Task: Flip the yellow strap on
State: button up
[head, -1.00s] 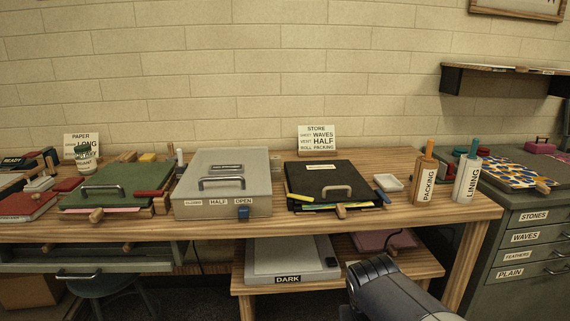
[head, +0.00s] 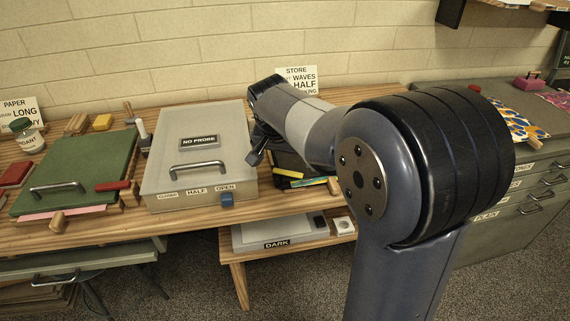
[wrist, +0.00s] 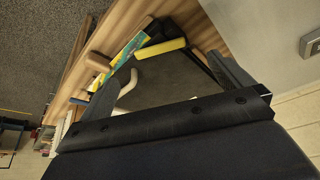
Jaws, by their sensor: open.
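The yellow strap (wrist: 160,48) is a short bar at the front left corner of a black-lidded tray (wrist: 165,78). In the head view the yellow strap (head: 288,173) shows just right of my gripper, and my arm hides most of the black tray. I cannot tell whether the strap is fastened. My gripper (wrist: 165,85) is open, its two fingers spread above the lid with nothing between them. In the head view my gripper (head: 256,148) hangs between the grey box and the black tray.
A grey box (head: 160,165) marked NO PROBE, with a blue slider (head: 227,200), stands close on the left. A pale lid handle (wrist: 127,84) and a wooden knob (wrist: 98,61) rise near my left finger. A teal-and-yellow sheet (wrist: 128,48) sticks out at the tray's front.

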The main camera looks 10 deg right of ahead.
aim_at(288, 172)
jog(key=x, duration=0.6)
jog(key=shift+w+d+f, duration=0.1)
jog(key=shift+w+f, duration=0.05)
jog(key=shift+f, duration=0.25)
jog(key=c, duration=1.4)
